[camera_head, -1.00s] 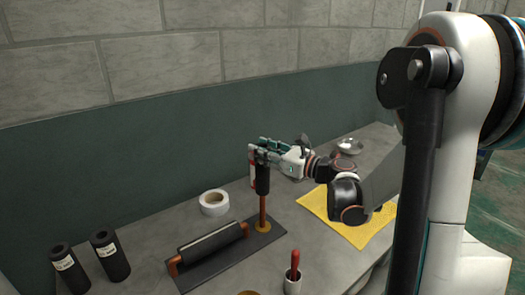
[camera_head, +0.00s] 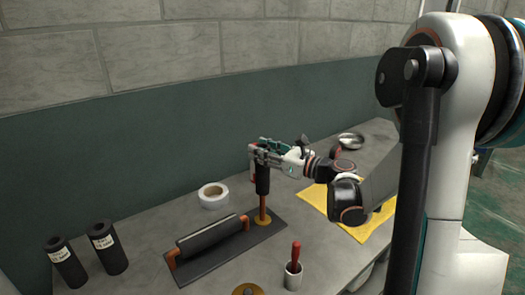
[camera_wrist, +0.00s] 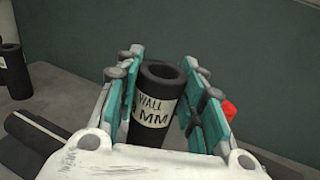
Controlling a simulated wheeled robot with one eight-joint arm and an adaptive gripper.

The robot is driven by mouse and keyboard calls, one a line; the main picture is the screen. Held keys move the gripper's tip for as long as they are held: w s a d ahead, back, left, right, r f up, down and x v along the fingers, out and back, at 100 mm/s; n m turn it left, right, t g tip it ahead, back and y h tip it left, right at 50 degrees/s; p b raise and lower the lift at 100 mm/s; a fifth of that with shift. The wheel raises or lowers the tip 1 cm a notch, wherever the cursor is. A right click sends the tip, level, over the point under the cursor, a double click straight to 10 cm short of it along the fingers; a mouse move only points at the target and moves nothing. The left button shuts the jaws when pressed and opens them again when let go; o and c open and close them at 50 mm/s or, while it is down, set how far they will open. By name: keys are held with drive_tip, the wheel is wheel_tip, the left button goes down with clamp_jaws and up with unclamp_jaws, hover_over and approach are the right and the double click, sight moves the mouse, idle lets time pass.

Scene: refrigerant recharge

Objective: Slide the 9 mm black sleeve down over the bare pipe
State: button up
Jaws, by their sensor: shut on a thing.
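My gripper (camera_head: 264,158) is shut on a black sleeve (camera_head: 262,181) in the head view. The sleeve stands roughly upright around the upper part of the copper bare pipe (camera_head: 262,208), whose lower part shows below it. The pipe rises from an orange-brown round foot on a dark plate. In the wrist view the sleeve (camera_wrist: 150,112) sits between the teal fingers (camera_wrist: 158,95). Its white label reads "WALL" and "MM"; the digit is partly hidden by a finger. Its top hole is open and looks dark, with no pipe end visible in it.
Two labelled black sleeves (camera_head: 107,248) (camera_head: 66,262) stand at the left. A black-covered horizontal pipe (camera_head: 207,240) lies on the dark plate (camera_head: 240,258). A tape roll (camera_head: 213,195), a cup with a red-handled tool (camera_head: 294,273), a yellow cloth (camera_head: 350,229) and a metal bowl (camera_head: 351,141) stand around.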

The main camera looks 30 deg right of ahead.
sight(262, 176)
drive_tip(key=shift+f, duration=0.5)
drive_tip(key=shift+f+b, duration=1.9)
drive_tip(key=shift+f, duration=0.1)
drive_tip(key=shift+f+b, duration=0.9)
drive_tip(key=shift+f, duration=1.15)
